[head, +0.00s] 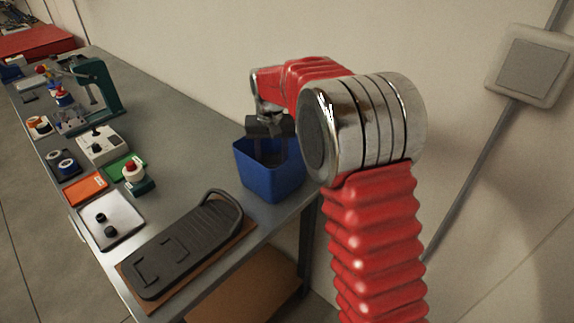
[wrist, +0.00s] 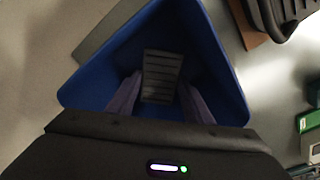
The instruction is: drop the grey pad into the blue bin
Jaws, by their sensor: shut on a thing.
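The blue bin (head: 268,175) stands on the grey bench near its back right edge, and it also fills much of the wrist view (wrist: 88,85). My gripper (wrist: 160,95) points down into the bin's opening, its two fingers inside the rim. It is shut on the grey pad (wrist: 161,70), a dark ribbed piece between the fingers. In the head view my gripper (head: 272,138) is above and partly inside the bin; the pad is hard to make out there. Whether the pad touches the bin floor cannot be told.

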